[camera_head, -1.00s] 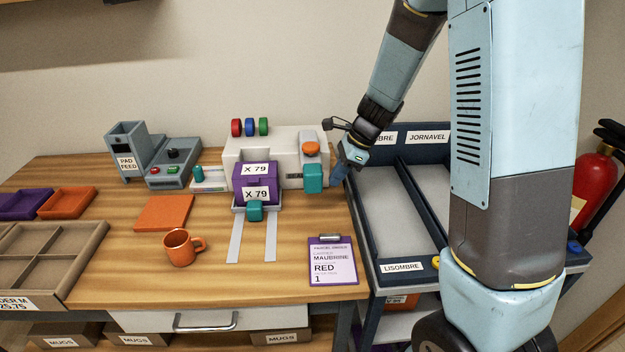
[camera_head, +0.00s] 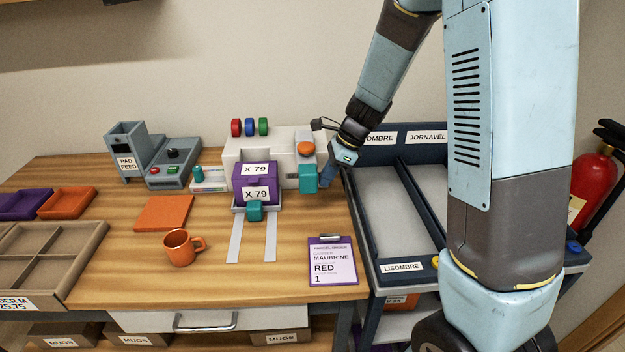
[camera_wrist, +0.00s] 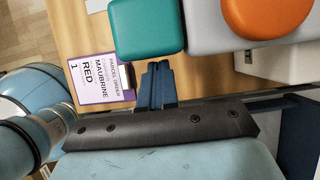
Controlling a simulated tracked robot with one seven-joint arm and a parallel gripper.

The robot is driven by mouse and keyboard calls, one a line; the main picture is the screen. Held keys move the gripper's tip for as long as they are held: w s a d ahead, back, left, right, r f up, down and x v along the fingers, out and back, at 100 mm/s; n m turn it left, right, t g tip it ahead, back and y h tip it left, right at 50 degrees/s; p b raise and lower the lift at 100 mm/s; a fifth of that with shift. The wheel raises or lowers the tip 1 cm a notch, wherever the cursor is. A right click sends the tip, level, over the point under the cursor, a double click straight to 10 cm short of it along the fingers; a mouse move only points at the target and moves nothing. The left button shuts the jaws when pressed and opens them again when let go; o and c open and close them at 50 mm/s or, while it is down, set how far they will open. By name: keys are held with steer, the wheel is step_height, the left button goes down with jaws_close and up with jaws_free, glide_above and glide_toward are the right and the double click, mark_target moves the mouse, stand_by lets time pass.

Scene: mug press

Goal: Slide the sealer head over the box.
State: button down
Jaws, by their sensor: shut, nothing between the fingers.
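The purple box (camera_head: 256,172), labelled X 79 twice, sits in the white press machine (camera_head: 243,146), in a carriage with a teal front knob (camera_head: 254,211). The sealer head is a grey block just right of the box, with an orange button (camera_head: 305,148) on top and a teal pad (camera_head: 308,177). In the wrist view the teal pad (camera_wrist: 147,27) and orange button (camera_wrist: 276,16) show close up. My gripper (camera_head: 327,183) is shut and empty at the right side of the teal pad. In the wrist view its fingertips (camera_wrist: 156,66) meet the pad's edge, seemingly touching.
Two pale rails (camera_head: 236,240) run forward from the carriage. A grey pad feeder (camera_head: 172,165) is at left. A dark sorting rack (camera_head: 392,215) is right of the table.

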steer(key=shift+a, duration=4.25)
step_height(320, 180, up, 9)
glide_above(299, 168)
steer(key=a, duration=0.1)
steer(key=shift+s+a, duration=0.1)
steer(key=shift+a, duration=0.05)
steer(key=s+d+r+n+t+h, duration=0.2)
steer(key=s+d+r+n+t, duration=0.1)
steer(key=s+d+r+n, duration=0.85)
steer(key=s+d+r+n+t+h, duration=0.1)
steer(key=s+d+n, duration=0.5)
steer(key=s+d, duration=0.6)
steer(key=shift+r+t+h, duration=0.4)
steer(key=shift+t+h, duration=0.4)
steer(key=shift+h, duration=0.3)
